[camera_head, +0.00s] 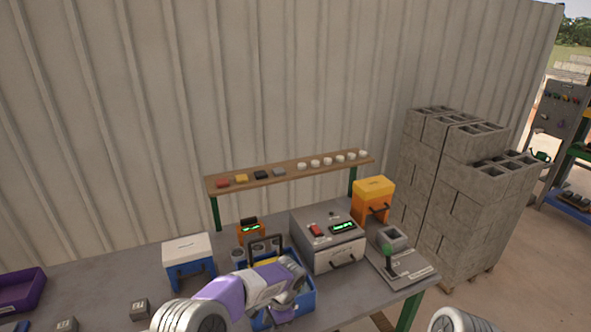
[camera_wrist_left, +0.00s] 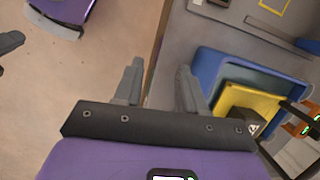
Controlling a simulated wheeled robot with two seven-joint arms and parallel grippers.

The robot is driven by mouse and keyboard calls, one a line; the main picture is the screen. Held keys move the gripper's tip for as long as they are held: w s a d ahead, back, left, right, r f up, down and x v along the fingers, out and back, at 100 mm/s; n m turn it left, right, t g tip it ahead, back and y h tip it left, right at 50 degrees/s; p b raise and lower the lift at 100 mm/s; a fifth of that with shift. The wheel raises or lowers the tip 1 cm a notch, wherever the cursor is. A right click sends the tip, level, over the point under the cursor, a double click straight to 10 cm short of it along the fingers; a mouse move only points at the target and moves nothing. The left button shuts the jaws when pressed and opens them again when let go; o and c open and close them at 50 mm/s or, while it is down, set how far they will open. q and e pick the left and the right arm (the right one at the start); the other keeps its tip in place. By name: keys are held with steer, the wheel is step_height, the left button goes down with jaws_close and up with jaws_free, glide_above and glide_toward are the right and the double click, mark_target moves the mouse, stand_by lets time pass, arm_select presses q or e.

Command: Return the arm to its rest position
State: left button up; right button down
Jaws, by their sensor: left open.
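My left arm comes in from the bottom of the head view and lies over the front of the workbench. My left gripper shows in the left wrist view (camera_wrist_left: 158,88), with its two grey fingers apart and nothing between them. The fingers are above the bench's front edge, with floor below on the left. In the head view the fingers cannot be made out clearly. A blue bin (camera_head: 305,300) stands behind the arm, partly hidden by it; a blue container with a yellow piece inside shows right of the fingers in the wrist view (camera_wrist_left: 213,62). My right gripper is out of view.
The grey press box (camera_head: 345,255) and a joystick panel (camera_head: 404,271) stand at the right of the bench. A white-lidded blue box (camera_head: 190,274) stands left of the bin. A shelf (camera_head: 287,174) runs behind. Concrete blocks (camera_head: 460,200) are stacked at right.

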arm_select(q)
steer(key=s+f+n+g+h+b, duration=0.1)
steer(key=s+f+n+h+b, duration=0.2)
steer(key=s+f, duration=0.6)
steer(key=s+f+n+h+b, duration=0.3)
steer(key=s+f, duration=0.2)
steer(key=f, duration=0.7)
steer(key=s+a+f+n+t+b, duration=0.1)
steer(key=s+f+n+b, duration=0.1)
steer(key=s+f+n, duration=0.2)
steer(key=s+a+f+n+t+h+b, duration=0.1)
steer(key=s+a+f+n+b, duration=0.1)
steer(key=s+f+n, duration=0.3)
steer(key=s+b, duration=0.1)
steer(key=s, duration=0.3)
steer(key=shift+s, duration=0.25)
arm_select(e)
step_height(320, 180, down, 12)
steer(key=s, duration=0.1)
